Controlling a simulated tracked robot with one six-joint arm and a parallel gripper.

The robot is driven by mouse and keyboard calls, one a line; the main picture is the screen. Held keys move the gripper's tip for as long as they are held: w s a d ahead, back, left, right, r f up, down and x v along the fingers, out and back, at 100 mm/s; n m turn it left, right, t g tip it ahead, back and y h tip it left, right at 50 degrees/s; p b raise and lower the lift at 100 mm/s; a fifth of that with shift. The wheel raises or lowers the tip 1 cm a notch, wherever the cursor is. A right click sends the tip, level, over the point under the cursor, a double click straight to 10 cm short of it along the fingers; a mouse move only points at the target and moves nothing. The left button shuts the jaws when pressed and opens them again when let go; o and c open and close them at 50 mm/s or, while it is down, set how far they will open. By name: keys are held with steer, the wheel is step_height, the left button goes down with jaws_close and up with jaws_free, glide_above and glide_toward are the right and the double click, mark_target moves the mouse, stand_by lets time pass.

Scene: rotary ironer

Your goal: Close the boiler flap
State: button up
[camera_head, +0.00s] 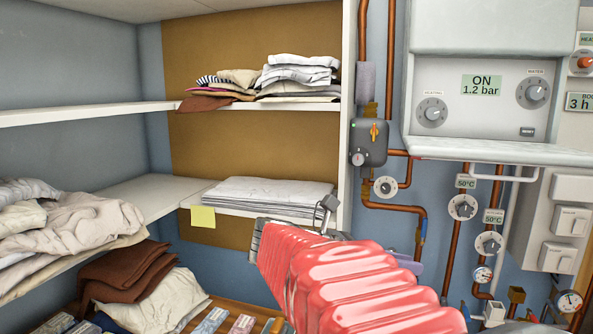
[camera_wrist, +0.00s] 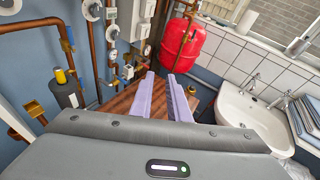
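The white boiler (camera_head: 490,25) is at the upper right in the head view. Its flap (camera_head: 505,151) is open, folded down and sticking out below the exposed control panel (camera_head: 475,116). The panel shows two dials and a display reading "ON 1.2 bar". I cannot make out the flap in the wrist view.
Copper pipes with dials and valves (camera_head: 463,207) run below the boiler. Shelves with folded laundry (camera_head: 268,190) fill the left. The wrist view shows a red tank (camera_wrist: 182,42), a white sink (camera_wrist: 255,112) and a wooden surface beyond the fingers.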

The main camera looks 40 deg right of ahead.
mark_target(502, 178)
steer(key=s+d+r+n+g+h, duration=0.1)
steer(key=d+r+n+g+h, duration=0.1)
steer(key=d+r+g, duration=0.5)
step_height(502, 178, up, 4)
steer(key=shift+s+d+r+n+g+h, duration=0.2)
steer(key=shift+d+n+g+h, duration=0.15)
steer(key=shift+d+n, duration=0.4)
steer(key=shift+a, duration=0.1)
steer(key=x, duration=1.3)
steer(key=shift+s, duration=0.3)
steer(key=shift+c, duration=0.2)
jaws_close()
